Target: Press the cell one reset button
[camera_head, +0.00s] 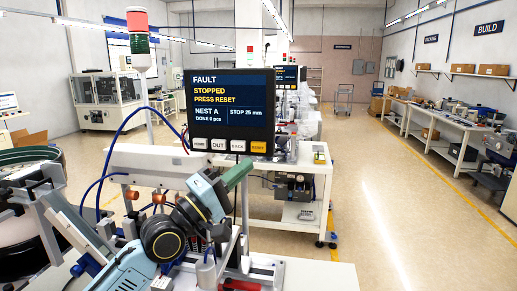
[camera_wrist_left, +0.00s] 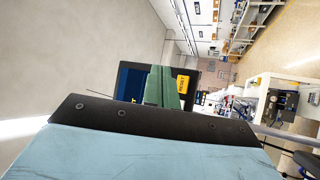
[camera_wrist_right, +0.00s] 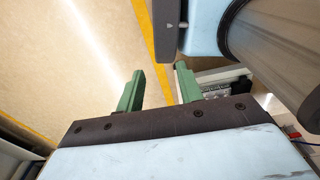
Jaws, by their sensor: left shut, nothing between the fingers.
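The cell one panel (camera_head: 228,92) is a dark screen reading FAULT, STOPPED, PRESS RESET. The yellow reset button (camera_head: 258,147) is the rightmost of the row under its screen. It also shows in the left wrist view (camera_wrist_left: 184,84), just right of the fingers. My left gripper (camera_head: 246,166) has its green fingers shut and empty, just below and left of the button in the head view. Whether the tips touch the panel cannot be told. In the right wrist view, my right gripper (camera_wrist_right: 158,85) is open with nothing between its fingers; I cannot make it out in the head view.
A bowl feeder (camera_head: 30,160) stands at the left. A red and green signal tower (camera_head: 140,40) rises behind. Another machine table (camera_head: 290,200) stands behind the panel. Open floor (camera_head: 410,210) lies to the right, with workbenches (camera_head: 440,130) along the far wall.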

